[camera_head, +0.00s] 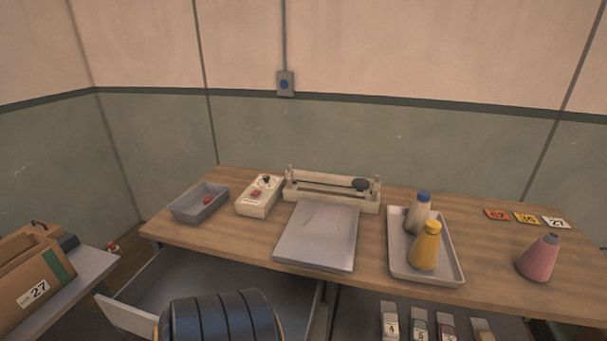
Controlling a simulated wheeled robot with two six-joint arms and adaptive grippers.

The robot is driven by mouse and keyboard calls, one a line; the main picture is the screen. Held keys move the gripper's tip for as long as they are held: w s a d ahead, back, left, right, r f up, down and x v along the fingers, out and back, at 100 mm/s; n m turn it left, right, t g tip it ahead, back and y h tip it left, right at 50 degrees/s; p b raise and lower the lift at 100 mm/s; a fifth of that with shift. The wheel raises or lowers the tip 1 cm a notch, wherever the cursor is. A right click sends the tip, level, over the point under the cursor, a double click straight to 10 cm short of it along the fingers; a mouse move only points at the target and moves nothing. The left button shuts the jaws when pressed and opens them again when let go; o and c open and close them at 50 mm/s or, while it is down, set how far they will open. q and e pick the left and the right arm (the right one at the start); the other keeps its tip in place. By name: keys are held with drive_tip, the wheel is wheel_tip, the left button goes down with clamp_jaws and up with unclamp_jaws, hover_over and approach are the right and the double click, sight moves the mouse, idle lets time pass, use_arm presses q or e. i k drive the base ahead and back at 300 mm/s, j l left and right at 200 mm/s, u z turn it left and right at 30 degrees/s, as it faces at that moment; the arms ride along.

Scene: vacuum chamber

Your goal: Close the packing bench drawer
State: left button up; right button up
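The packing bench (375,265) has a wooden top and stands against the wall. Its drawer (127,316) is open below the bench's left part, pulled out toward me. The pale drawer front shows at the lower left, and the grey inside is visible. A dark, ribbed, rounded shape (225,318) at the bottom edge hides part of the drawer and its front; I cannot tell what it is. Neither of my grippers is in view.
On the bench are a grey bin (184,213), a control box (250,207), a sealer (325,194) with a flat plate (297,252), a tray (461,272) with two bottles, and a pink bottle (535,261). A side table (92,262) with a box (42,262) stands left.

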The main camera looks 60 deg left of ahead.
sight(175, 272)
drive_tip(key=u, duration=3.1)
